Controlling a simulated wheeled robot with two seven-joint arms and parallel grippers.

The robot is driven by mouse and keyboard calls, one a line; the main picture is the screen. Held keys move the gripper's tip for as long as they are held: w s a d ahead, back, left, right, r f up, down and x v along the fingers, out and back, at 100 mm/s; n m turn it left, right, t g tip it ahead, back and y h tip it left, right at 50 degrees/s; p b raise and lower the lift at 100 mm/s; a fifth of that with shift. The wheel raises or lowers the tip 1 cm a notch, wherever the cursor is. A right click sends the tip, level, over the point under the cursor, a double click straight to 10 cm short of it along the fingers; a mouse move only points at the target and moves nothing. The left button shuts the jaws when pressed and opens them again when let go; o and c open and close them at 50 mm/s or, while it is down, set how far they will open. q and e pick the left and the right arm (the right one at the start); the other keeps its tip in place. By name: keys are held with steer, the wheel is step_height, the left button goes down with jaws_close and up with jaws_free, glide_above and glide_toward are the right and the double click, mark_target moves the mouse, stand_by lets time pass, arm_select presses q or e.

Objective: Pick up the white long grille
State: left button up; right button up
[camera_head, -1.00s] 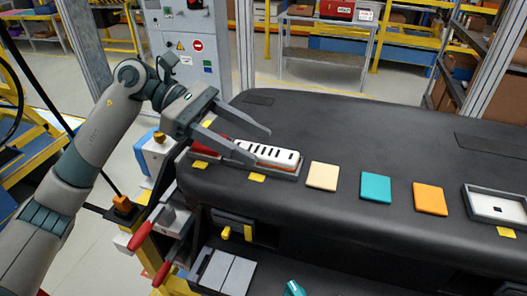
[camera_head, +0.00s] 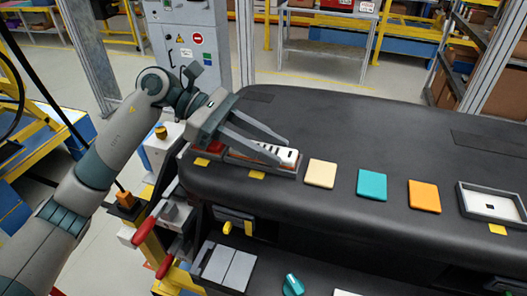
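The white long grille (camera_head: 287,154) is a white bar with dark slots. It lies in a grey tray (camera_head: 284,173) near the left end of the black dashboard, and its left part is hidden behind my gripper. My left gripper (camera_head: 281,149) is open, its two fingers spread and pointing right, over the left and middle part of the grille. I cannot tell if the fingers touch it. My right gripper is not in view.
Cream (camera_head: 320,173), teal (camera_head: 372,185) and orange (camera_head: 425,196) square tiles lie in a row to the right on the dashboard (camera_head: 370,130). A grey tray with a white panel (camera_head: 490,207) is at the far right. The dashboard behind the tiles is clear.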

arm_select(q)
steer(key=shift+c, duration=1.4)
